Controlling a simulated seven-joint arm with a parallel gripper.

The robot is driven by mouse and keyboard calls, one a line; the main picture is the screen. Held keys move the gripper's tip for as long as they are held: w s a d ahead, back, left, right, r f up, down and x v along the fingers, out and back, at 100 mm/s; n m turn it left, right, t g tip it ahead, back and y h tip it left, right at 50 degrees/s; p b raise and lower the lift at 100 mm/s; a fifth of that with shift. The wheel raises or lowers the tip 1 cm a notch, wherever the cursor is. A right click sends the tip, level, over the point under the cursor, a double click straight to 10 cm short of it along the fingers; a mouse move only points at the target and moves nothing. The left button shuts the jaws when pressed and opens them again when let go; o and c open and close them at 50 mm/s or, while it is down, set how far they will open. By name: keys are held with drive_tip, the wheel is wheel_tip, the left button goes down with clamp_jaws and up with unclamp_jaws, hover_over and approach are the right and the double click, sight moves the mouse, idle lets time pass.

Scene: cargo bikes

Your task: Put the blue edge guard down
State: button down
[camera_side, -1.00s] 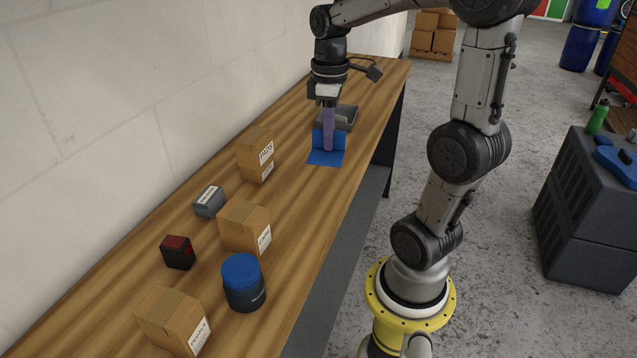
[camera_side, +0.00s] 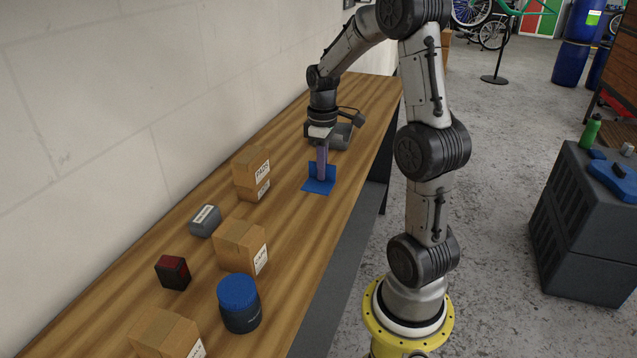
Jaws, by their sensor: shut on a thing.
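The blue edge guard (camera_side: 315,187) is an L-shaped piece with one flat leg low over the wooden bench and one leg standing up. It is at the far half of the bench, near the right edge. My gripper (camera_side: 322,176) points straight down with its purplish fingers shut on the standing leg. The fingers cover part of that leg. The flat leg looks level and at or very close to the bench top; I cannot tell whether it touches.
The wooden bench (camera_side: 290,230) carries a grey tray (camera_side: 342,134) behind my gripper. Cardboard boxes (camera_side: 240,245), a grey box (camera_side: 205,220), a dark red-and-black box (camera_side: 173,272) and a blue-lidded jar (camera_side: 239,302) stand nearer. Bare wood surrounds the guard's front and left.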

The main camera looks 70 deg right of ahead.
sight(318, 183)
drive_tip(key=shift+w+d+f, duration=0.3)
drive_tip(key=shift+f, duration=0.25)
drive_tip(key=shift+w+d+f, duration=0.3)
drive_tip(key=shift+f, duration=0.2)
drive_tip(key=shift+w+d+f, duration=0.1)
drive_tip(key=shift+w+f, duration=0.05)
drive_tip(key=shift+f, duration=1.5)
drive_tip(key=shift+f, duration=0.1)
drive_tip(key=c, duration=1)
unclamp_jaws()
drive_tip(key=shift+c, duration=0.2)
